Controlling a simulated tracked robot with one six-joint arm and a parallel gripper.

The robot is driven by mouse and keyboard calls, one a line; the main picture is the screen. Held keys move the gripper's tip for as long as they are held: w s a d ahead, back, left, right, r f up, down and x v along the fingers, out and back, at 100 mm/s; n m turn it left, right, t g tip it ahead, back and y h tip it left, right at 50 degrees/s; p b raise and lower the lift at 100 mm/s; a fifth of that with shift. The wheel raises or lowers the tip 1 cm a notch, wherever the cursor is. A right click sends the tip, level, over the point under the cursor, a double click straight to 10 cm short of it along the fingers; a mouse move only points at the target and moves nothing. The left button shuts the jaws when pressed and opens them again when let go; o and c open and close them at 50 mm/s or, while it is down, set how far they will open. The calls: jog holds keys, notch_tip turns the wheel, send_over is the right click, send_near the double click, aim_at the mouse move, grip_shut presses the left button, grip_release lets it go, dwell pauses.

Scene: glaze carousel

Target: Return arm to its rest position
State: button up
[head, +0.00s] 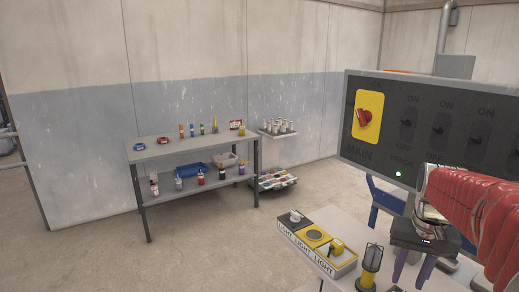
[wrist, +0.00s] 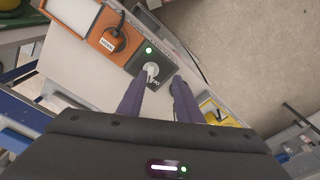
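My gripper (head: 409,272) hangs from my red-sleeved arm at the right of the head view, with its purple fingers pointing down. In the wrist view my gripper (wrist: 160,85) shows two purple fingers with a clear gap between them. Nothing is held in that gap. Below and beyond the fingertips is a dark switch box with a white-grey knob (wrist: 151,70) and a lit green light. The fingers appear apart from the knob, though the exact distance is hard to tell.
A control panel (head: 365,155) with a red switch on yellow stands close behind my arm. A row of boxes marked LIGHT (head: 303,250) and a yellow lamp (head: 371,262) are left of my gripper. A grey shelf table (head: 180,150) with bottles stands farther off; the floor before it is clear.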

jog(key=s+a+n+t, duration=0.2)
jog(key=s+a, duration=0.5)
jog(key=a, duration=0.2)
jog(key=s+a+n+t, duration=0.2)
jog(key=s+a+n, duration=0.1)
jog(key=s+a, duration=0.4)
jog(key=shift+s+a+r+t, duration=0.2)
jog(key=shift+a+r+t, duration=0.1)
jog(key=shift+a, duration=1.5)
